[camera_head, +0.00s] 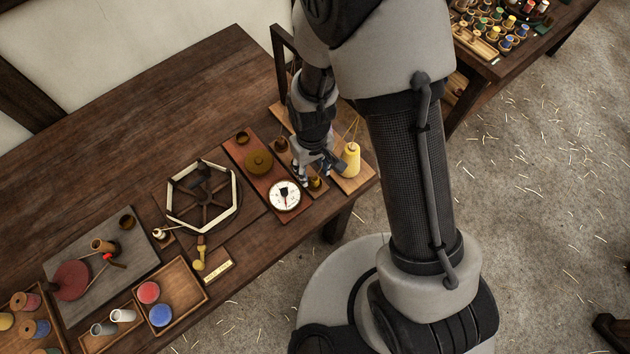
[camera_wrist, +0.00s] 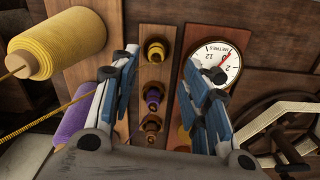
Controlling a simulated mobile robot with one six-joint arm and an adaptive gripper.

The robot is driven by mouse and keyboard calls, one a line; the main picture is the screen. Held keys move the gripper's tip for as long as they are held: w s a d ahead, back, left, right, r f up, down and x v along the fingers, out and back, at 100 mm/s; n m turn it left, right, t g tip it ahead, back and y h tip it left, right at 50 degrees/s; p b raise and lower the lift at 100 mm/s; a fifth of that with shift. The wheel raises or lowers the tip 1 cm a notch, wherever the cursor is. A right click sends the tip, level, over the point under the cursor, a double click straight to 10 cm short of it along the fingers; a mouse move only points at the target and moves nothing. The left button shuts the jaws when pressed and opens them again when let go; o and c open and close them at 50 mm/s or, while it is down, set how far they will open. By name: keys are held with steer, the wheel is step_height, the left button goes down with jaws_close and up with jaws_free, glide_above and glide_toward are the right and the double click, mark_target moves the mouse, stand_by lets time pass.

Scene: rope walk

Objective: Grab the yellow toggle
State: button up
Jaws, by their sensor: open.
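A yellow toggle (camera_wrist: 155,50) stands at the top of a narrow wooden strip (camera_wrist: 158,33) in the wrist view, with a purple toggle (camera_wrist: 152,97) and a brown one (camera_wrist: 151,124) below it in a row. My gripper (camera_wrist: 160,58) is open, its blue-grey fingers on either side of the strip. The yellow toggle shows between the fingertips, with gaps on both sides; I cannot tell how far below them it is. In the head view my gripper (camera_head: 318,170) is low over the table's right end and largely hides the row.
A yellow thread cone (camera_wrist: 66,43) and a purple cone (camera_wrist: 74,121) stand left of the strip in the wrist view. A white dial (camera_wrist: 217,64) on a reddish board is close to the right finger. A hexagonal reel (camera_head: 203,196) lies farther left in the head view.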

mark_target(315, 179)
steer(key=f, duration=0.1)
steer(key=f+b, duration=0.1)
steer(key=f, duration=0.1)
steer(key=f+b, duration=0.1)
steer(key=f, duration=0.1)
steer(key=shift+d+f, duration=0.2)
steer(key=shift+d, duration=0.1)
steer(key=shift+r, duration=0.1)
steer(key=shift+c, duration=0.6)
steer(key=c, duration=0.8)
